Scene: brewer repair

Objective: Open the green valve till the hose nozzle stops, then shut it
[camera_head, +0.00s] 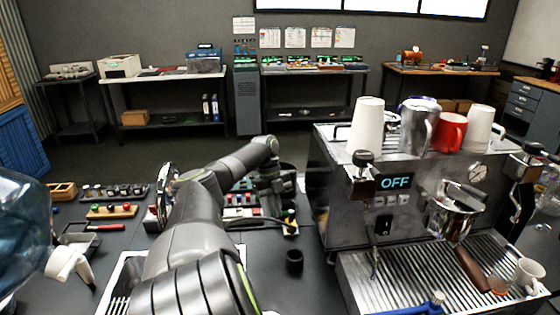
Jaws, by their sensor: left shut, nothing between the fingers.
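My left arm reaches in from the bottom and bends down behind a row of small parts. My left gripper (275,206) is shut with nothing in it, pointing down just left of the espresso machine. A dark hose-like line (252,219) runs low beside the gripper. I cannot make out the hose nozzle for certain. My right gripper is not in view.
The espresso machine (335,192), with an OFF display and cups on top, fills the right. A small black cup (294,260) stands on the dark table. A water jug (25,225) is at the left edge.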

